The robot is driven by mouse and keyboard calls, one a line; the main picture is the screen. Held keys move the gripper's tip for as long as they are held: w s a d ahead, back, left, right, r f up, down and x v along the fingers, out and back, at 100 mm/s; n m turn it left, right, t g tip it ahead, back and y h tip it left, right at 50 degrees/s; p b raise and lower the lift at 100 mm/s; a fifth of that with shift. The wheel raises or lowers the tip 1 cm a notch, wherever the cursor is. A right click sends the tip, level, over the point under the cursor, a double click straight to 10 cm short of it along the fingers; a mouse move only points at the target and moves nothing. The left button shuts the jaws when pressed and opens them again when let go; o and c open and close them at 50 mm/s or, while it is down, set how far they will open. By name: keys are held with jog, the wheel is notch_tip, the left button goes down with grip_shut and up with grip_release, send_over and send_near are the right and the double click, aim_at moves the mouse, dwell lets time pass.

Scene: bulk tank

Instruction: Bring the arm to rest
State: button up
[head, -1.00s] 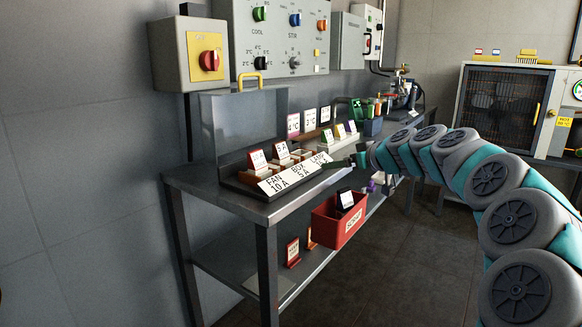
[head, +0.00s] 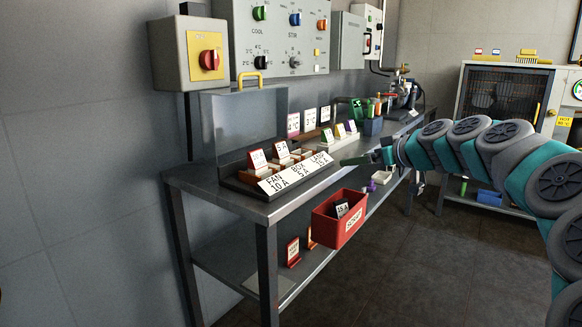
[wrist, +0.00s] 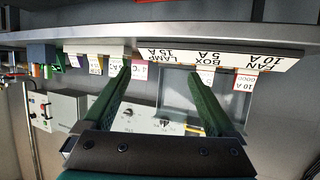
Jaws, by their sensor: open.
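My arm (head: 480,145) reaches in from the right in the head view. My gripper (head: 364,158) is beside the front edge of the steel bench, in the air above the red scrap bin (head: 330,230). In the wrist view the gripper (wrist: 159,76) shows two green fingers apart with nothing between them. A card marked 15 A (head: 342,208) lies tilted inside the scrap bin. No object is held.
A control panel (head: 270,40) is on the wall. The floor (head: 400,270) in front is clear.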

jog(key=s+a+f+g+h+p, duration=0.1)
jog(key=s+a+f+g, duration=0.2)
jog(key=s, duration=0.5)
jog(key=s+a+f+g+p, duration=0.1)
jog(key=s+a+f+g, duration=0.15)
jog(key=s+a, duration=0.4)
jog(key=s+a+f+g+h+p, duration=0.1)
jog(key=s+a+f+g+p, duration=0.15)
jog(key=s, duration=0.65)
jog(key=s+d+f+m+g+h, duration=0.1)
jog(key=s+d+f+m+h, duration=0.1)
jog(key=s, duration=0.7)
jog(key=s+d+f+m+g+h+p, duration=0.1)
jog(key=s+d+f, duration=0.3)
jog(key=s, duration=0.5)
jog(key=s+d+f+m+g+h, duration=0.2)
jog(key=s+f, duration=0.4)
jog(key=s, duration=0.3)
jog(key=shift+s+d+f+m+g+h+p, duration=0.25)
jog(key=shift+s+d+m+g+p, duration=0.2)
jog(key=shift+d+m, duration=0.45)
jog(key=shift+w+a, duration=0.1)
